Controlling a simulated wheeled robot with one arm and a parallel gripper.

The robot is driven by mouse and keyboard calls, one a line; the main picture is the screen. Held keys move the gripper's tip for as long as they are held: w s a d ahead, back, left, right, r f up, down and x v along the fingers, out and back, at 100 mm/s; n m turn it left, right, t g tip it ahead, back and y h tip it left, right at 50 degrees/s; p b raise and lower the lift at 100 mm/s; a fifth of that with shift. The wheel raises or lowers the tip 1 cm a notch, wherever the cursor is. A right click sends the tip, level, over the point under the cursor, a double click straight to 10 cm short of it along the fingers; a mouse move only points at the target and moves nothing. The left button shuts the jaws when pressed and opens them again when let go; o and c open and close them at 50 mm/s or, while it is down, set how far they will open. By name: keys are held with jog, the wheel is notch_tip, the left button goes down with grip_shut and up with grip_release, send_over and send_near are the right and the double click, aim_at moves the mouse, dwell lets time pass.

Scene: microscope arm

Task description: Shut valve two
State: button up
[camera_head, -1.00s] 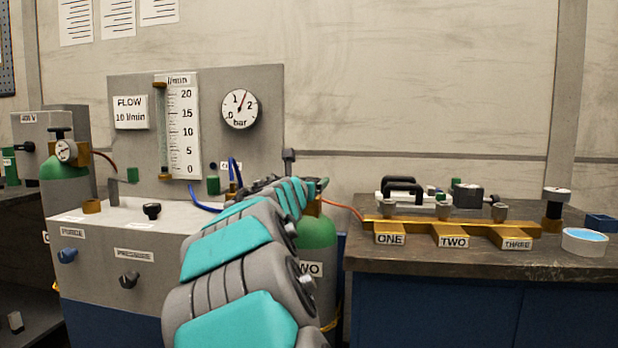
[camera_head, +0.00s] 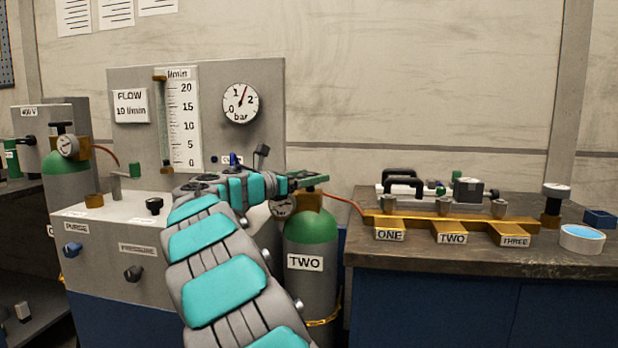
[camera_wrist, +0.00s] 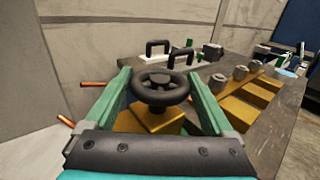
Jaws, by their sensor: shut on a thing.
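The green cylinder labelled TWO (camera_head: 313,240) stands upright beside the bench, with a brass valve block (camera_head: 307,200) and a round gauge (camera_head: 283,207) at its top. In the wrist view its black handwheel (camera_wrist: 160,88) sits above the brass block (camera_wrist: 148,122). My gripper (camera_head: 308,181) is at the cylinder's top. Its green fingers (camera_wrist: 160,76) stand on opposite sides of the handwheel and are shut on it. In the head view the wheel is hidden by the fingers. A second TWO label (camera_head: 452,238) marks the brass manifold on the bench.
The bench (camera_head: 560,262) to the right holds the brass manifold (camera_head: 420,220), black-handled gear (camera_head: 403,188) and a blue-topped dish (camera_head: 583,238). A flow panel (camera_head: 240,140) stands behind my arm. An orange hose (camera_head: 343,202) runs from the cylinder to the manifold.

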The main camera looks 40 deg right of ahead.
jog(key=shift+r+g, duration=0.1)
jog(key=shift+g, duration=0.2)
jog(key=o, duration=1.1)
jog(key=a, duration=0.7)
jog(key=shift+s+a, duration=0.1)
jog(key=shift+a, duration=0.3)
